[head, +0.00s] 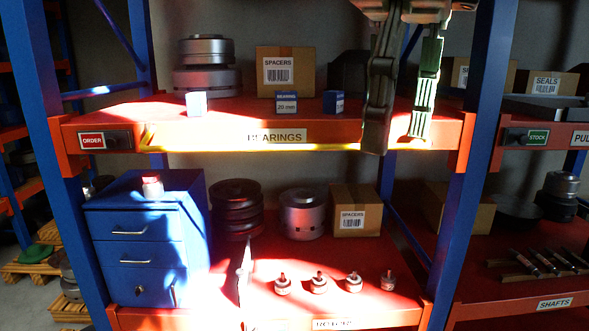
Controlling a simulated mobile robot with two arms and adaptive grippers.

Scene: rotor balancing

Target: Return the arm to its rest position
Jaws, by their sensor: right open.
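My right gripper (398,142) hangs down from the top of the head view, right of centre. Its two fingers are apart and nothing is between them. The fingers are in front of the right part of the upper orange shelf (215,132), labelled BEARINGS; whether they touch it I cannot tell. My left gripper is not in view. Several small grey rotor-like parts (319,282) with short shafts stand in a row on the lower shelf (370,317), apart from the gripper.
Small blue bearing boxes (287,102) and a SPACERS carton (285,72) are on the upper shelf. A blue rack post (455,235) rises right of the gripper.

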